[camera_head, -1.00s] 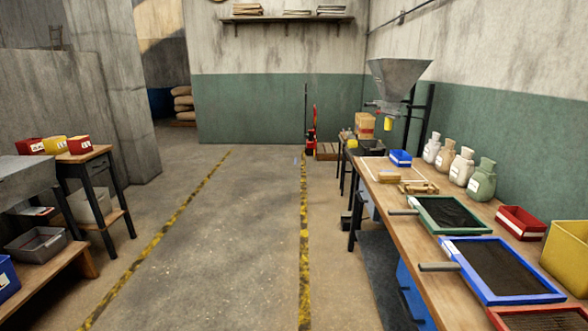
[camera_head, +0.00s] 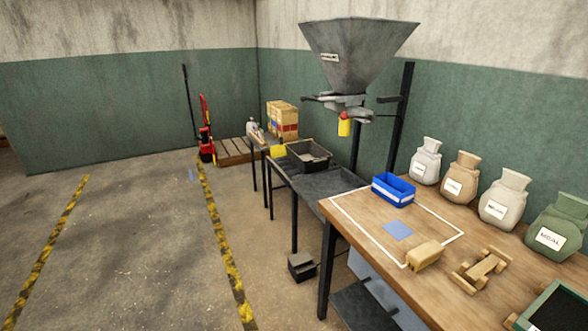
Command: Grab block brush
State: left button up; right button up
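A small tan block (camera_head: 425,254) that looks like the block brush lies on the wooden workbench (camera_head: 350,212). It sits at the front right corner of a white outlined square, near the bench's front edge. Its bristles cannot be made out clearly. Neither of my grippers is in view.
A wooden frame-like piece (camera_head: 482,270) lies right of the block. A blue bin (camera_head: 393,189) and a flat blue square (camera_head: 398,230) are on the bench, with several sacks (camera_head: 500,199) behind. A hopper (camera_head: 357,60) hangs beyond. The floor (camera_head: 130,240) left of the bench is clear.

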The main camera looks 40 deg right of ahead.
aim_at(419, 257)
jog(key=i+z, duration=0.45)
jog(key=i+j+z, duration=0.15)
jog(key=z, duration=0.25)
jog(key=i+j+z, duration=0.3)
jog(key=z, duration=0.15)
jog(key=i+j+z, duration=0.25)
jog(key=z, duration=0.2)
jog(key=i+j+z, duration=0.2)
jog(key=j+z, duration=0.2)
jog(key=j, duration=0.1)
